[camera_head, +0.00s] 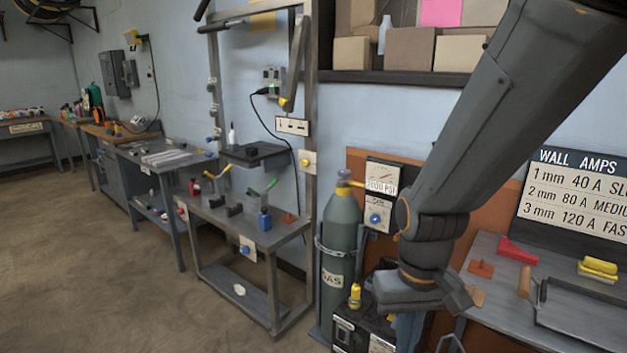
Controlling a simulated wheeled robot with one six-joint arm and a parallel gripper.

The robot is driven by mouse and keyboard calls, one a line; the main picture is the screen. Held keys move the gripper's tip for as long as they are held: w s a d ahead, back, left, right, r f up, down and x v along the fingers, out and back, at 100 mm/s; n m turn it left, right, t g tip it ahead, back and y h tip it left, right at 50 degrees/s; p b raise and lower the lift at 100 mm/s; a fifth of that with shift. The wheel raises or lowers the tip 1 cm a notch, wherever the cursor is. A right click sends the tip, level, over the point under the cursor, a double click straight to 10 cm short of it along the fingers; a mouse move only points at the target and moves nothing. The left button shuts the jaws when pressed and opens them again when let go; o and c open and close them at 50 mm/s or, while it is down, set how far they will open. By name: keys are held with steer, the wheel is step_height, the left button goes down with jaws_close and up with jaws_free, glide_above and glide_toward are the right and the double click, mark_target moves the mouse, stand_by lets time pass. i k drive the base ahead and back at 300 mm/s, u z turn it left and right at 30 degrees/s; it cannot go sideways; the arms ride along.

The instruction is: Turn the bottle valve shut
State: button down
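The grey gas bottle (336,262) stands upright in a strapped holder, marked GAS, in the middle of the head view. How far the valve is open cannot be told. My arm comes down from the upper right. My gripper (455,294) is at its low end, to the right of and below the valve and apart from it.
A dark machine (352,325) with a yellow fitting stands at the bottle's foot. A bench (490,318) with a red block (517,251) and a yellow piece (598,268) is at right. A metal work table (243,232) is left of the bottle. Open floor (90,260) lies at left.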

mark_target(344, 172)
steer(key=z, duration=0.45)
steer(key=k, duration=0.25)
steer(key=u, duration=1.45)
steer(key=i, duration=1.7)
steer(key=z, duration=0.6)
